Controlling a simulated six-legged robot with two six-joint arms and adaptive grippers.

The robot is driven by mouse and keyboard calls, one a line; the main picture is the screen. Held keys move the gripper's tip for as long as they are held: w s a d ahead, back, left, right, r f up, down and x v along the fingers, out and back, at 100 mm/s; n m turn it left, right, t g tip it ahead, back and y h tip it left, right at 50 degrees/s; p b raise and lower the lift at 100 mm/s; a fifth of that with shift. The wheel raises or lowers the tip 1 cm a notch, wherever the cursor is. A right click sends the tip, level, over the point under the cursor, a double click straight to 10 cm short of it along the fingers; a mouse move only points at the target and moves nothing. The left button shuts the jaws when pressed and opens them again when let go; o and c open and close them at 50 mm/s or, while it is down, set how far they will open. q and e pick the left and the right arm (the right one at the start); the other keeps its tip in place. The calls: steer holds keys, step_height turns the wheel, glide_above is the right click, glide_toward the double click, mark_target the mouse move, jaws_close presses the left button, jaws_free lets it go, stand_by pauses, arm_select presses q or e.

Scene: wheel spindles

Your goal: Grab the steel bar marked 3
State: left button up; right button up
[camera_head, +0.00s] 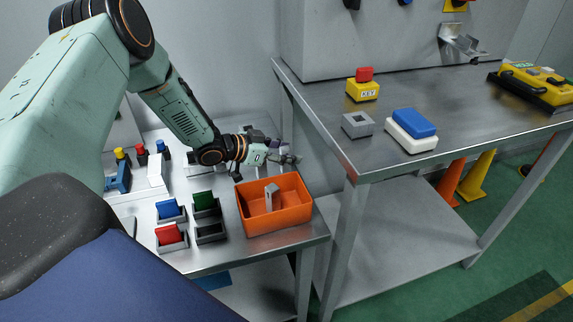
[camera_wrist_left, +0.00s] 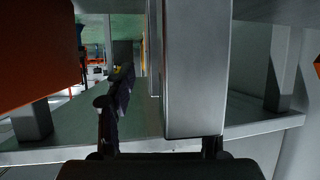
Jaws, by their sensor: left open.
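My left gripper (camera_head: 284,158) reaches over the low table, just behind the orange bin (camera_head: 306,205). In the left wrist view its left finger (camera_wrist_left: 110,110) shows, and the right finger is mostly hidden behind a large grey bar-like block (camera_wrist_left: 195,70). The jaws are open. The block is very close to the camera; I cannot tell whether a finger touches it. A grey bar (camera_head: 272,193) stands upright in the orange bin. I cannot tell whether these are the same piece, and no number 3 is readable. My right gripper does not show.
Blue (camera_head: 169,210), red (camera_head: 170,235) and green (camera_head: 204,201) blocks sit in small holders left of the bin. A higher steel table (camera_head: 460,110) stands to the right, carrying a yellow KEY block (camera_head: 362,90), a grey square socket (camera_head: 357,124) and a blue-white block (camera_head: 412,130).

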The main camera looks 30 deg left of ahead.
arm_select(q)
steer(key=shift+s+a, duration=0.1)
steer(key=shift+a, duration=0.1)
steer(key=shift+d, duration=0.2)
steer(key=c, duration=0.4)
steer(key=shift+a, duration=0.15)
steer(key=c, duration=0.6)
jaws_close()
